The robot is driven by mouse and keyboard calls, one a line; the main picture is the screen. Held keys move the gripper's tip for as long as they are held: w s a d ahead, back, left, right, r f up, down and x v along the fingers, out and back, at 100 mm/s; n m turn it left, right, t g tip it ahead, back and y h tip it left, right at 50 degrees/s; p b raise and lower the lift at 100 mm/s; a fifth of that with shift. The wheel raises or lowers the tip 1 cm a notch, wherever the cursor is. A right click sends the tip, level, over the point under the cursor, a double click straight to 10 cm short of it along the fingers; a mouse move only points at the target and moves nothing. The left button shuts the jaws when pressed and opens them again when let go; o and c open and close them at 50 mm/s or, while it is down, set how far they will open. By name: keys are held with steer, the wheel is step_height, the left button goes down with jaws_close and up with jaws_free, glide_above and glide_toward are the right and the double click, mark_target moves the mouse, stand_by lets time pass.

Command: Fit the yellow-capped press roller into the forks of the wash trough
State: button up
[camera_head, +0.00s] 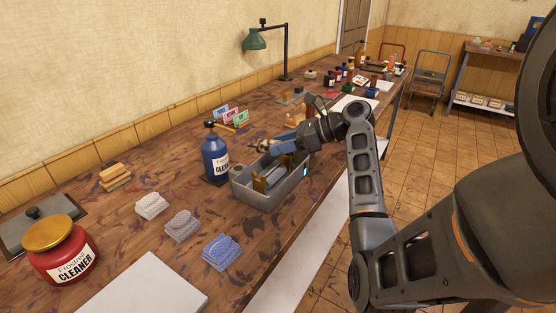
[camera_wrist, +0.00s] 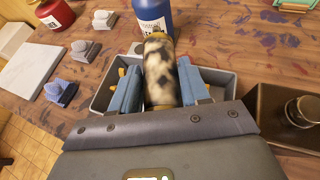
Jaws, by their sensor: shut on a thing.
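The press roller (camera_wrist: 160,72) is a cylinder with a mottled cream and black surface; a little yellow shows at its far end in the wrist view. My gripper (camera_wrist: 158,88) is shut on it, with one blue finger on each side. The grey wash trough (camera_head: 268,206) stands on the bench beneath my gripper (camera_head: 270,146), and its rim also shows behind the fingers in the wrist view (camera_wrist: 225,84). Brass-yellow forks (camera_head: 261,184) stand inside the trough. I cannot tell whether the roller touches the forks.
A blue cleaner bottle (camera_head: 215,156) stands close behind the trough's left end. Folded cloths (camera_head: 183,226), a red cleaner jar (camera_head: 62,255) and a white sheet (camera_head: 145,287) lie to the left. Coloured cards (camera_head: 232,117) and a green lamp (camera_head: 256,40) are farther back.

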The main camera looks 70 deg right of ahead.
steer(key=shift+w+a+f, duration=0.15)
steer(key=shift+a+f, duration=0.25)
steer(key=shift+a, duration=0.3)
steer(key=shift+f, duration=2)
steer(key=o, duration=1)
steer(key=shift+o, duration=0.2)
steer(key=v, duration=1.2)
steer(key=shift+f, duration=0.1)
